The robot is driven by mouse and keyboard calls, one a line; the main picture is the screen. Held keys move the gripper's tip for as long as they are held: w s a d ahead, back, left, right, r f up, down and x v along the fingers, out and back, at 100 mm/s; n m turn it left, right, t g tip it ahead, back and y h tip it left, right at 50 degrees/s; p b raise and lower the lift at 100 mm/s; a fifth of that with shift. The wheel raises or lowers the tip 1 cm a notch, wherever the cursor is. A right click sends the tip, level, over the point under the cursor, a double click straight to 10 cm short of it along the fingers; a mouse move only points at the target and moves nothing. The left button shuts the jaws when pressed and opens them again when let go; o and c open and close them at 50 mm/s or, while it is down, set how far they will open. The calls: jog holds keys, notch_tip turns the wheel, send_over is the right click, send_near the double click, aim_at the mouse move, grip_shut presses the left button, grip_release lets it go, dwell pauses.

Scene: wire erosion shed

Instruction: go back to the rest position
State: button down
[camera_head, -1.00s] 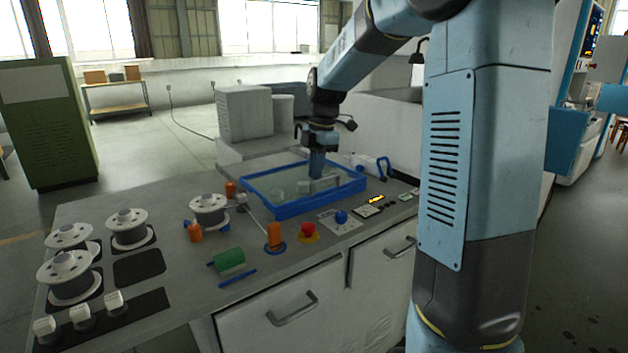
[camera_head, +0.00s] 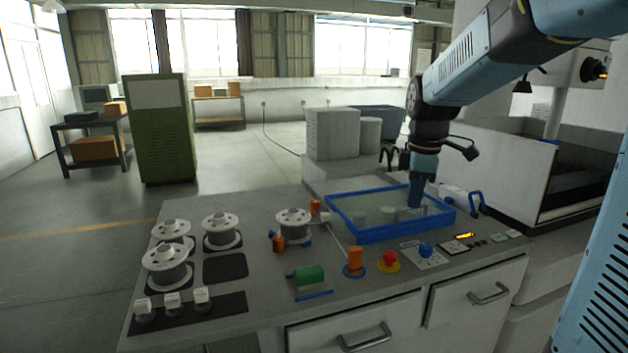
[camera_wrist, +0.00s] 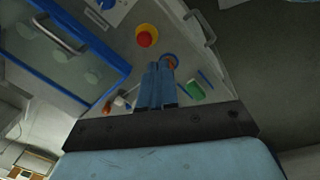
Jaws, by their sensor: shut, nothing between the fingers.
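My gripper (camera_head: 415,200) is over the blue-rimmed tray (camera_head: 375,237) on the bench in the head view, pointing down, with its tip near the tray's right part. In the wrist view my gripper (camera_wrist: 158,68) shows two blue fingers side by side, shut with nothing between them. The wrist view also shows the blue tray rim (camera_wrist: 95,42) at the left. Whether the fingertips touch anything in the tray cannot be told.
Several wire spools (camera_head: 167,264) fill the bench's left side. A white machine (camera_head: 495,165) stands at right. Grey boxes (camera_head: 333,134) stand behind the tray.

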jog(key=s+d+m+t, duration=0.1)
jog(key=s+m+t, duration=0.3)
jog(key=s+m, duration=1.1)
jog(key=shift+s+d+r, duration=0.15)
jog(key=shift+s+r, duration=0.3)
jog(key=shift+s, duration=2.05)
jog(key=c, duration=1.8)
grip_release()
